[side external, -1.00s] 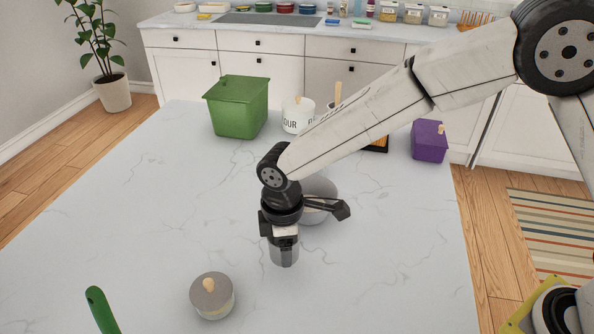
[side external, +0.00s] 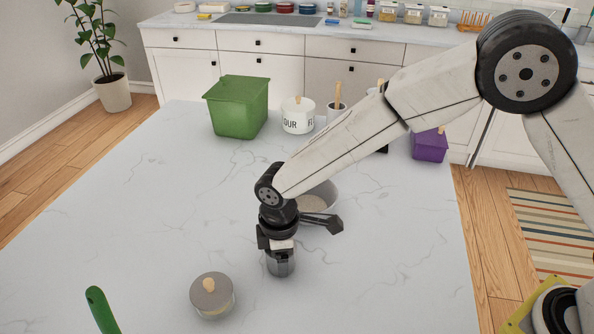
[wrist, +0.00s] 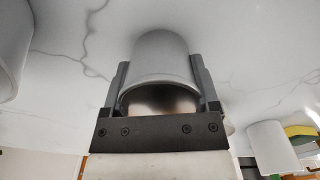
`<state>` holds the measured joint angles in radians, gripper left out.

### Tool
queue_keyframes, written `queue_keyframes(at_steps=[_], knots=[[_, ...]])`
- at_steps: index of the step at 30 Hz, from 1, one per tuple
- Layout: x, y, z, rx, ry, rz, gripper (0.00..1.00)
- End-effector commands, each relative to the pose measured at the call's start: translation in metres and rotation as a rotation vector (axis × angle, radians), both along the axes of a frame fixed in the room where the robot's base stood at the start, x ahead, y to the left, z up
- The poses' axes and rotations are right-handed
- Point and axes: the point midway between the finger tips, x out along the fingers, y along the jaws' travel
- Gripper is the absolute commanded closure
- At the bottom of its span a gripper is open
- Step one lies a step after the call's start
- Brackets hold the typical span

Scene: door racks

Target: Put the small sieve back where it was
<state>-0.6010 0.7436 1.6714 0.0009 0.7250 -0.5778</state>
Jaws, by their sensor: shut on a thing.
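My gripper (side external: 280,255) points down over the pale marbled tabletop, right of the lidded jar. It is shut on a small grey metal cup-shaped thing (side external: 281,267), which I take to be the small sieve. In the wrist view, this grey cup (wrist: 160,55) sits between the two fingers, with its round opening and dark inside facing the camera. Its mesh, if any, cannot be made out. It is upright, close to the tabletop, and I cannot tell whether it touches.
A grey bowl (side external: 318,202) stands just behind my gripper, partly hidden. A jar with a grey lid (side external: 212,297) and a green handle (side external: 101,310) are at the front left. A green bin (side external: 239,108), white flour canister (side external: 297,117) and purple box (side external: 428,147) stand farther back. The table's left side is clear.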

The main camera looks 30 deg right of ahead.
Motion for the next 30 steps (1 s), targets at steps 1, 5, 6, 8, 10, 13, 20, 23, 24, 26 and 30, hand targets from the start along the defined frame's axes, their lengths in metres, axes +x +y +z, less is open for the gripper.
queue_keyframes(at_steps=[1,5,6,8,10,13,20,23,24,26,30], knots=[[0.000,0.000,0.000,0.000,0.000,0.000,0.85],[0.000,0.000,-0.002,0.000,0.000,0.000,0.85],[0.000,0.000,-0.003,0.000,0.000,0.000,0.85],[0.000,0.000,-0.003,0.000,0.000,0.000,0.04],[0.000,0.000,-0.003,0.000,0.000,0.000,0.00],[0.000,0.000,-0.003,0.000,0.000,0.000,0.00],[0.000,0.000,0.001,0.000,0.000,0.000,0.00],[0.000,0.000,0.007,0.001,0.000,0.000,0.00],[0.000,0.000,0.010,0.001,-0.001,0.000,0.00],[0.000,0.000,0.016,0.001,-0.002,0.000,0.00],[0.000,0.000,0.035,0.002,-0.003,0.000,0.00]])
